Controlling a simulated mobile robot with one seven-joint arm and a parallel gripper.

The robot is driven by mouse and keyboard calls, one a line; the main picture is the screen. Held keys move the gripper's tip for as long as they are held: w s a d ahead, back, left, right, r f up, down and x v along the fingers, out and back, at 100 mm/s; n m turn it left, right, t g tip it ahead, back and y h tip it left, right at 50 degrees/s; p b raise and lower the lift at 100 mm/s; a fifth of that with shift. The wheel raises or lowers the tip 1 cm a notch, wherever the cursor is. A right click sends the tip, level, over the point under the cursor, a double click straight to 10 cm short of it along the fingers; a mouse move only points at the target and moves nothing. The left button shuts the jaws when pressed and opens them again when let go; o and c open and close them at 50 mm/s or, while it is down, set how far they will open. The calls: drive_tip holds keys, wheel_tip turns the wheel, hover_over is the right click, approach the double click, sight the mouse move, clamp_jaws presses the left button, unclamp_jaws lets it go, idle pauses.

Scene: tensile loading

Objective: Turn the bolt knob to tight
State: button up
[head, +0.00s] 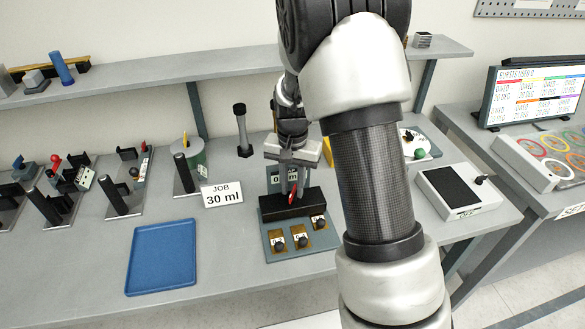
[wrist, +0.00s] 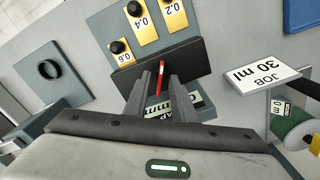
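My gripper (head: 291,180) points down at a black block (head: 285,208) on a grey-blue plate. In the wrist view, my two fingers (wrist: 164,82) stand a small gap apart at the block's face. A slim red piece (wrist: 161,72), perhaps the marker of the bolt knob, shows between the fingertips; in the head view the red piece (head: 292,198) is beside the fingers. The fingers hide most of what is between them, so I cannot tell whether they touch it. No label names the bolt knob or its tight position.
Yellow labels 0.6, 0.4 and 0.2 with black knobs (head: 300,240) lie on the plate in front of the block. A "JOB 30 ml" sign (head: 222,195) and an empty blue tray (head: 161,257) are to the left.

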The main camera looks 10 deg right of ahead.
sight(293, 190)
wheel_tip(293, 190, up, 17)
drive_tip(key=shift+p, duration=0.35)
drive_tip(key=s+r+n+t+p, duration=0.2)
drive_tip(key=s+r, duration=0.7)
drive_tip(key=s, duration=0.1)
drive_tip(key=s+r+n+t+p, duration=0.1)
drive_tip(key=s+n+t, duration=0.2)
drive_tip(key=s, duration=1)
drive_tip(key=shift+r+n+t, duration=0.3)
drive_tip(key=shift+r+n, duration=0.1)
drive_tip(key=shift+n, duration=0.2)
